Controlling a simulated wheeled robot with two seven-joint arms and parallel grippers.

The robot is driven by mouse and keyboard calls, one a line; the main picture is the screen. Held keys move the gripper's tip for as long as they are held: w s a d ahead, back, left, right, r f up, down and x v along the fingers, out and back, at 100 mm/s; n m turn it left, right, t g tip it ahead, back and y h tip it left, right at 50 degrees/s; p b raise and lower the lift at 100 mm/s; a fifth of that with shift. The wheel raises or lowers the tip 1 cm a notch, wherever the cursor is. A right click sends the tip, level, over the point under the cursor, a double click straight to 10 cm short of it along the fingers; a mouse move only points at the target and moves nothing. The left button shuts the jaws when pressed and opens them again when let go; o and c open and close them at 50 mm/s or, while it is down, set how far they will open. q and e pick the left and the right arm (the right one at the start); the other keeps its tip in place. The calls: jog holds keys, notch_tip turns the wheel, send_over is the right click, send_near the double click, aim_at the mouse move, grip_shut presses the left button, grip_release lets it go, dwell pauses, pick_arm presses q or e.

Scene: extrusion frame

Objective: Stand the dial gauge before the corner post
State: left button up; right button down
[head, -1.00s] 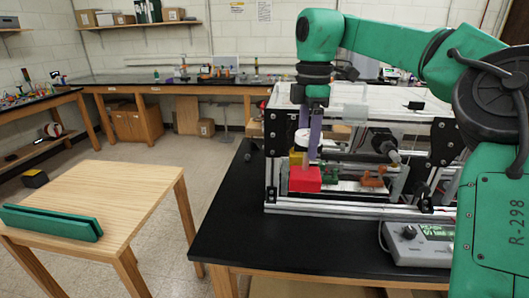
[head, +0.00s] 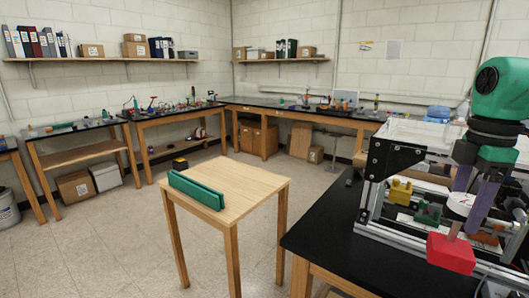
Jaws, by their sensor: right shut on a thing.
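The dial gauge has a red block base (head: 451,252), a thin stem and a white round dial (head: 461,204). My right gripper (head: 470,207) comes down from the upper right, its purple fingers shut on the gauge around dial height. The gauge is roughly upright. Its base overlaps the frame's front lower rail in the picture; I cannot tell whether it touches anything. The corner post (head: 369,200) of the extrusion frame, with a black bracket (head: 391,159) at its top, stands to the left of the gauge. My left gripper is out of view.
The frame stands on a black-topped bench (head: 340,240). A yellow part (head: 400,191) and a green part (head: 428,213) sit inside it. A wooden table (head: 245,185) with a green slotted piece (head: 196,190) stands to the left. Bench top left of the frame is clear.

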jog(key=s+d+f+n, duration=0.7)
jog(key=d+f+n, duration=0.1)
jog(key=f+n, duration=0.1)
jog(key=s+a+f+n, duration=0.1)
jog(key=s+f+n, duration=0.1)
jog(key=f+n, duration=0.6)
jog(key=s+a+f+n, duration=0.2)
jog(key=f+n, duration=0.5)
jog(key=n, duration=0.2)
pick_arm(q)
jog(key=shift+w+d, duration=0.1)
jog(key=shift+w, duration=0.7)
pick_arm(e)
jog(key=w+a+f+n, duration=0.1)
jog(key=a+f+n, duration=0.2)
jog(key=a+n, duration=0.4)
jog(key=w+a+f+n, duration=0.2)
jog(key=a+f+n, duration=0.2)
jog(key=a+n, duration=0.4)
jog(key=w+a+f+n, duration=0.2)
jog(key=a+n, duration=0.6)
jog(key=n, duration=0.8)
jog(key=shift+w+a+f+n, duration=0.2)
jog(key=shift+f+n, duration=0.1)
jog(key=shift+f, duration=0.55)
